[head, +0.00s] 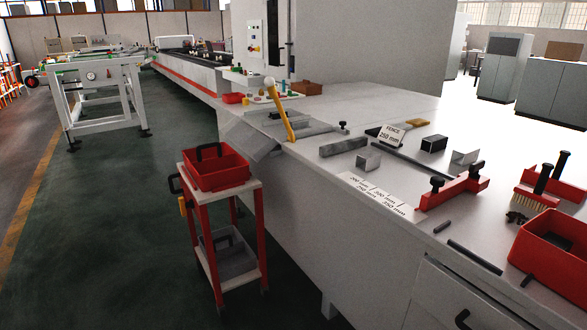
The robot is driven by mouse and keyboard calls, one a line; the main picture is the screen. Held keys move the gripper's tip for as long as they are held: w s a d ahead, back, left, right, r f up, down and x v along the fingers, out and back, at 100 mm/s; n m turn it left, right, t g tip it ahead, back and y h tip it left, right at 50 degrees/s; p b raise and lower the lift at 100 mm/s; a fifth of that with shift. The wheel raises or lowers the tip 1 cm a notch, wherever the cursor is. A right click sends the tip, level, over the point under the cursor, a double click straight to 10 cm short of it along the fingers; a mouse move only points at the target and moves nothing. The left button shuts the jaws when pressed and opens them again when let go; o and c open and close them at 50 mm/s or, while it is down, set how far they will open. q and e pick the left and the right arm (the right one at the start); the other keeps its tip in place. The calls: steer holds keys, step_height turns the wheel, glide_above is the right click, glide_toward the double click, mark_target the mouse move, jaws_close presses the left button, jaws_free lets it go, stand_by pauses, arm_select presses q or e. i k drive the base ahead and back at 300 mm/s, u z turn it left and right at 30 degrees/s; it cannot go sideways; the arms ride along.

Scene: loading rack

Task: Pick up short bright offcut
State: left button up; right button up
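Two short bright metal pieces lie on the white bench top (330,100). One short bright offcut (368,161) is in front of the grey bar, near the bench's left part. The other short bright piece (465,157) is farther right, behind the red fence. I cannot tell from this view which of them the task means. A short dark block (433,144) lies between and behind them. Neither of my grippers shows in the head view.
A red fence (452,187) with black knobs, a sign (391,135) reading "FENCE 250 mm", a grey bar (343,146) and a brush (535,200) crowd the bench. A red bin (550,245) stands front right. A trolley with a red tray (215,168) stands left on open floor.

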mark_target(367, 160)
steer(key=u, duration=0.8)
steer(key=i, duration=0.5)
steer(key=z, duration=0.05)
